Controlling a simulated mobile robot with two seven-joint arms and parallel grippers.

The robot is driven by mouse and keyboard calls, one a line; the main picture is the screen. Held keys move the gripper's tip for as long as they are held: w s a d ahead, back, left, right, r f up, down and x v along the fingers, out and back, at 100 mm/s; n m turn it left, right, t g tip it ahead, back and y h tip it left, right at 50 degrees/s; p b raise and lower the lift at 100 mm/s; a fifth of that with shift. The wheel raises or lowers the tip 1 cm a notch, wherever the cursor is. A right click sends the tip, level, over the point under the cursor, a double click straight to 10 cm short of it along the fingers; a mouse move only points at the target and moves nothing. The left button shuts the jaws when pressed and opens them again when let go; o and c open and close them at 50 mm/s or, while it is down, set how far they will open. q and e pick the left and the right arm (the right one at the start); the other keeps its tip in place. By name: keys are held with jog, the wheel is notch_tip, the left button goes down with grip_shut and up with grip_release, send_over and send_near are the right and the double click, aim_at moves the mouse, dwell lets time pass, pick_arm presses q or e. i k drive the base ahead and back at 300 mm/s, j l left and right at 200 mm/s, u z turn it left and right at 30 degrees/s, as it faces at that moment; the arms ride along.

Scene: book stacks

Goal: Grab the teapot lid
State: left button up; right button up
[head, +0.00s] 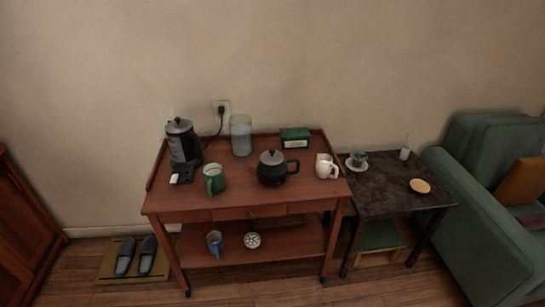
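The teapot (272,176) is dark and round, with its handle pointing right. It stands on the top of the reddish wooden console table (232,208), right of the middle. Its grey lid (271,157) with a small dark knob sits on top of the pot. Neither of my grippers shows in the head view.
Around the teapot stand a green mug (214,180), a glass jar (241,136), a green box (295,138) and a white pitcher (326,167). An electric kettle (183,143) stands at the left. A dark side table (385,195) and green armchair (480,220) are at right. Floor in front is clear.

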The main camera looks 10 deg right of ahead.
aim_at(271, 156)
jog(key=i+l, duration=0.15)
jog(key=l, duration=0.2)
jog(key=i+l, duration=0.15)
jog(key=l, duration=0.2)
jog(key=i+l, duration=0.15)
jog(key=l, duration=0.2)
jog(key=i+l+u, duration=0.1)
jog(key=l, duration=0.25)
jog(key=i+l, duration=0.2)
jog(key=l, duration=0.15)
